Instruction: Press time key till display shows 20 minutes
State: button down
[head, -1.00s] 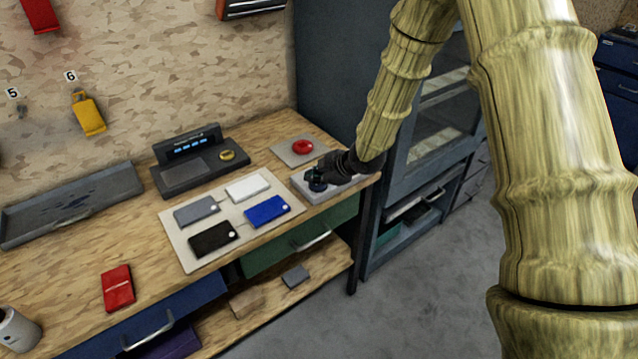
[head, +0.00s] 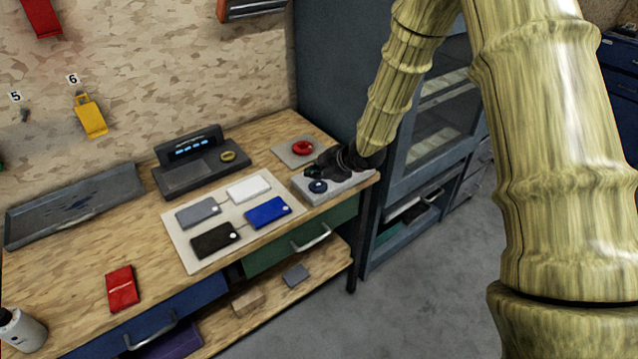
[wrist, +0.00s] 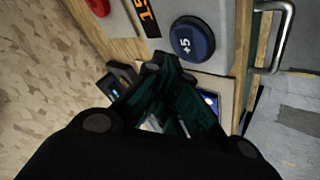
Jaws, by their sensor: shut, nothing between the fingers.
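The round dark blue time key (wrist: 192,40), marked +5, shows in the wrist view. In the head view the key (head: 317,187) sits on the front left of a grey box (head: 318,198) at the bench's right end. A dark display (wrist: 147,17) with orange digits, which look like 15, is beside the key, partly cut off by the wrist view's top edge. In the head view my gripper hides the display. My gripper (head: 324,167) is shut and empty, just behind the key and apart from it. The closed fingers (wrist: 165,75) also show in the wrist view.
A red button on a plate (head: 302,148) is behind the box. Left are a pad with several cards (head: 186,247) and a dark console with a lit screen (head: 184,182). A grey cabinet (head: 400,185) stands right of the bench.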

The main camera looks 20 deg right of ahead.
aim_at(316, 186)
jog(key=shift+r+p, duration=1.5)
jog(key=shift+r, duration=0.7)
jog(key=shift+f, duration=0.1)
